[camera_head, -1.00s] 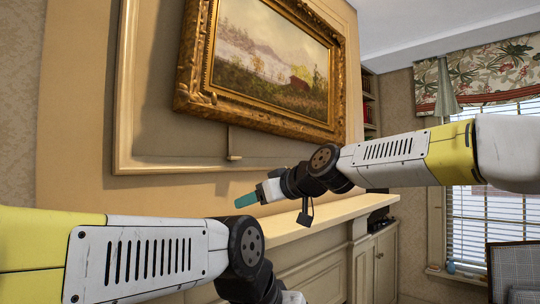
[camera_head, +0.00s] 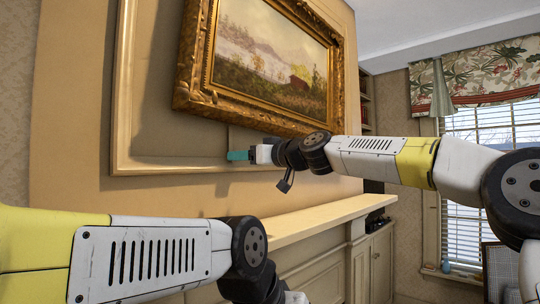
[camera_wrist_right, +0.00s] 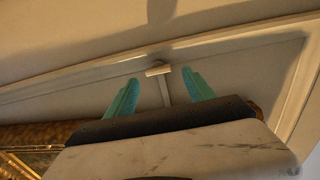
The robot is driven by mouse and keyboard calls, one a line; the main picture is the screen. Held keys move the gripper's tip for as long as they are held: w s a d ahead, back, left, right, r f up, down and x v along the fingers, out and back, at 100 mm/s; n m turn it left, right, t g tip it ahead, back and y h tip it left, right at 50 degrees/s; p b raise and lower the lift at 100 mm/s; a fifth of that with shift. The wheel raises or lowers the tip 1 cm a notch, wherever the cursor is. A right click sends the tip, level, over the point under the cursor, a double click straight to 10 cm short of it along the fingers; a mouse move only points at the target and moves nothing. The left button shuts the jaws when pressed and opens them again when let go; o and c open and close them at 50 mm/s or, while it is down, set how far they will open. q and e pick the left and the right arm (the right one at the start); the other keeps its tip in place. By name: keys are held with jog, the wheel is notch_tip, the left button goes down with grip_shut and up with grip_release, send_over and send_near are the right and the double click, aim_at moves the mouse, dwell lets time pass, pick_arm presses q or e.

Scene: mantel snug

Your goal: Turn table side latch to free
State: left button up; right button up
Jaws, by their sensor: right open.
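The latch (camera_wrist_right: 158,71) is a small pale cross-bar on a thin stem. It sits on the wall panel just below the framed painting. In the right wrist view it lies between the two teal fingertips of my right gripper (camera_wrist_right: 160,77), which is open with a finger on either side. I cannot tell whether either finger touches it. In the head view my right gripper (camera_head: 234,156) reaches in from the right at the panel's lower edge and hides the latch handle. My left arm is at the lower left, and its fingers are outside the picture.
A gilt-framed painting (camera_head: 270,60) hangs close above my right gripper. A raised panel moulding (camera_head: 160,166) runs along the wall. A mantel shelf (camera_head: 310,222) juts out below, with clear air between it and the right arm. A window (camera_head: 490,190) is at the right.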

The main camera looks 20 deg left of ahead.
jog(key=shift+x, duration=1.2)
grip_shut()
